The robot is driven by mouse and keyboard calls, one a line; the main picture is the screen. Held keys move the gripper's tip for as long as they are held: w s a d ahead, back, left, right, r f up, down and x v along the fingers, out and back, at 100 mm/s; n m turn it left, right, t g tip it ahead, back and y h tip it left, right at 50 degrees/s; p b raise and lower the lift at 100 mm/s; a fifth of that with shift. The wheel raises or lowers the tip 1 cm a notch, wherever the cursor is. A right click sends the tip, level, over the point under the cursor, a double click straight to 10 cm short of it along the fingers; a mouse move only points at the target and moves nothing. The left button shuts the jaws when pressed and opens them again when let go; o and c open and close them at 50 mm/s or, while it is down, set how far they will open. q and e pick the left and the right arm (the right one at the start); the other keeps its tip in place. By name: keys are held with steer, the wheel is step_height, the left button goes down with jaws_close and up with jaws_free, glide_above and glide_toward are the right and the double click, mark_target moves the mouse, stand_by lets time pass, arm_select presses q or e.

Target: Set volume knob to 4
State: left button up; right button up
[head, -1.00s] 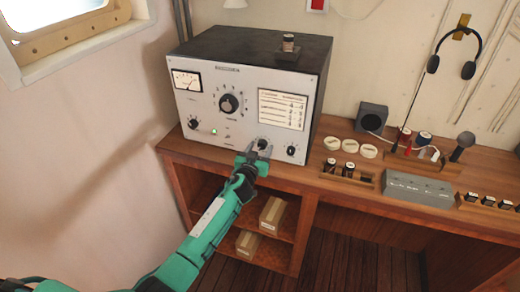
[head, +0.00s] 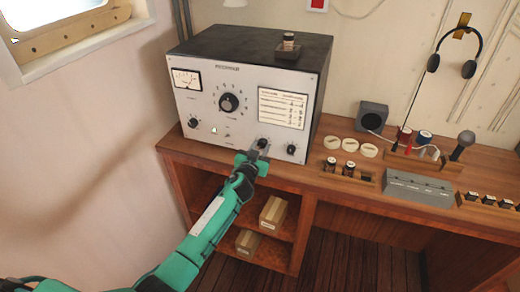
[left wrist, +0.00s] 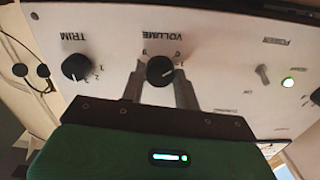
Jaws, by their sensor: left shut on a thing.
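The volume knob (head: 262,143) is a small black knob low on the front of the grey radio set (head: 195,105). In the left wrist view, upside down, the volume knob (left wrist: 161,70) sits under the word VOLUME with a few scale digits showing. A short pale mark shows on its face, but I cannot tell which number it points to. My left gripper (head: 260,150) is at the panel, with one finger on each side of the knob, shut on it. In the left wrist view its fingers (left wrist: 160,76) hide part of the scale. My right gripper is out of view.
The trim knob (head: 291,150) is close beside the volume knob. A large dial knob (head: 229,103) and another knob (head: 193,123) are on the same panel. A small toggle switch (left wrist: 262,74) and a lit green lamp (left wrist: 288,82) are nearby. The wooden desk edge (head: 225,162) runs below.

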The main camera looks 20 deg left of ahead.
arm_select(q)
steer(key=m+b, duration=0.1)
steer(key=m, duration=0.8)
steer(key=shift+b, duration=0.3)
steer(key=m, duration=0.3)
steer(key=shift+m, duration=0.3)
steer(key=m, duration=0.5)
steer(key=shift+f+m+p, duration=0.1)
steer(key=shift+m+p, duration=0.2)
steer(key=shift+m, duration=2.2)
steer(key=o, duration=1)
steer(key=shift+c, duration=0.2)
